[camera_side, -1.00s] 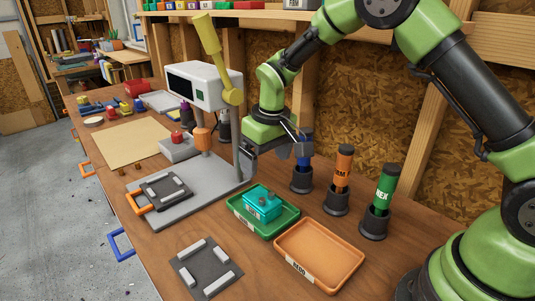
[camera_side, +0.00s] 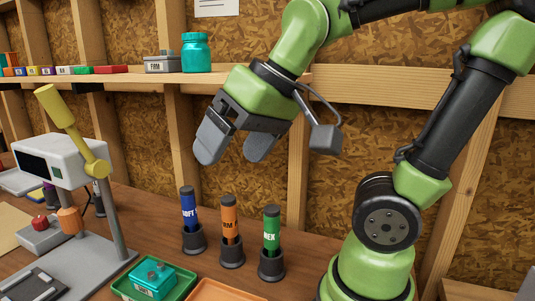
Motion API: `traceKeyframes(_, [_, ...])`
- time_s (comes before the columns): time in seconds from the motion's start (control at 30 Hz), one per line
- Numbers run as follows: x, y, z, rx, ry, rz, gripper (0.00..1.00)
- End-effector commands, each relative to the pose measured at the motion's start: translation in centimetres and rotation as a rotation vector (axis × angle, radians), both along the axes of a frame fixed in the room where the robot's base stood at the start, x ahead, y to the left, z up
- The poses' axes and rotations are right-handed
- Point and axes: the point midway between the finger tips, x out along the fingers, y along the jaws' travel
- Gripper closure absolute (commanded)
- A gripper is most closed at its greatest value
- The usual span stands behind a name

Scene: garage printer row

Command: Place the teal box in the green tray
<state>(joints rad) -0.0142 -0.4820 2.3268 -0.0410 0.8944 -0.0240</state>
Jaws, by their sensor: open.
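The teal box (camera_side: 154,278) lies in the green tray (camera_side: 179,290) at the bottom of the view, left of centre. The tray's front part is cut off by the picture's lower edge. My gripper (camera_side: 232,158) is open and empty, raised high above the bench and well apart from the box and tray. Its two grey fingers point down.
Blue (camera_side: 189,210), orange (camera_side: 229,218) and green (camera_side: 271,228) cylinders stand in dark holders behind the trays. An orange tray (camera_side: 222,291) sits beside the green one. A grey machine with a yellow lever (camera_side: 73,130) stands left. A shelf (camera_side: 150,78) holds a teal jar (camera_side: 195,53).

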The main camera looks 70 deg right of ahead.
Motion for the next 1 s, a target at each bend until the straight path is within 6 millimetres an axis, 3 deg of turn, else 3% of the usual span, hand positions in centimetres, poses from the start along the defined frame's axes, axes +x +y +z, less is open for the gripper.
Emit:
traceKeyframes(0.1, [-2.8,0.1,-0.1,0.032,-0.054,-0.026,0.15])
traceKeyframes(0.27, [-4.3,0.2,-0.5,0.054,-0.084,-0.043,0.15])
traceKeyframes(1.0, [-4.5,0.2,-0.6,0.057,-0.085,-0.045,0.15])
